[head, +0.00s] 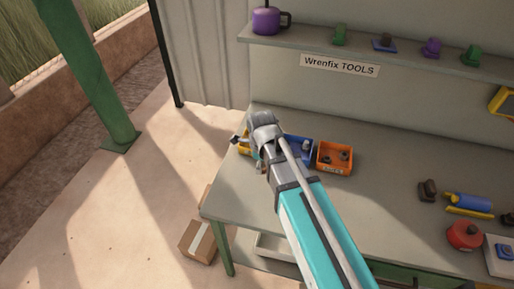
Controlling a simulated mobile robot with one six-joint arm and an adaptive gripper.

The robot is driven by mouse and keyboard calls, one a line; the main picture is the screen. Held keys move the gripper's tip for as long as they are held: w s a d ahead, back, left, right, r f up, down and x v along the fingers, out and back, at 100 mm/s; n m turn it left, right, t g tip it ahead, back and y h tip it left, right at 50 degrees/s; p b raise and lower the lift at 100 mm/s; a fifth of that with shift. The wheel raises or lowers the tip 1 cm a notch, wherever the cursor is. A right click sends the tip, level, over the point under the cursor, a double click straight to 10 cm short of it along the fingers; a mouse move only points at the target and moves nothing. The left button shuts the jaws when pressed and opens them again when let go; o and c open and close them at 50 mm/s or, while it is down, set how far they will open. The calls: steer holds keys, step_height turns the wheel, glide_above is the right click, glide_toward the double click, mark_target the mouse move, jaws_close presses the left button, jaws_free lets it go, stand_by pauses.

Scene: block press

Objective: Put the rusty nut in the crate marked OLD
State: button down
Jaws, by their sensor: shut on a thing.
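My gripper (259,164) is low over the left end of the workbench, largely hidden behind my own wrist and arm. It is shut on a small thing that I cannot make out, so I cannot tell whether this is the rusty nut. An orange crate (334,170) stands just right of my wrist, with small dark pieces inside and a label on its front too small to read surely. A blue crate (306,152) is beside it, partly covered by my arm. A yellow crate (243,146) shows at the left of my wrist. I cannot tell which crate is marked OLD.
A dark brown object (427,190), a blue and yellow tool (467,202) and a red round object (464,236) lie at the right. A shelf (400,48) runs above. A cardboard box (198,241) is on the floor.

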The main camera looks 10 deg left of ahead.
steer(key=w+d, duration=0.2)
steer(key=w, duration=0.6)
steer(key=shift+d+r, duration=0.15)
steer(key=shift+r, duration=0.1)
steer(key=shift+w, duration=0.15)
steer(key=w+a+f+b, duration=0.1)
steer(key=w+f+b, duration=0.2)
steer(key=w, duration=0.1)
steer(key=w+a+f+b, duration=0.2)
steer(key=w+f, duration=0.1)
steer(key=w, duration=0.1)
steer(key=w+a+f+b, duration=0.2)
steer(key=w+f+b, duration=0.1)
steer(key=w, duration=0.1)
steer(key=shift+w+b, duration=0.1)
steer(key=shift+b, duration=0.25)
steer(key=shift+d, duration=0.1)
steer(key=shift+w+a+f+b, duration=0.1)
steer(key=shift+w+f+b, duration=0.1)
steer(key=shift+f+b, duration=0.25)
steer(key=shift+w+a+f+b, duration=0.1)
steer(key=shift+w+f+b, duration=0.1)
steer(key=shift+f+b, duration=1.35)
steer(key=shift+f, duration=0.05)
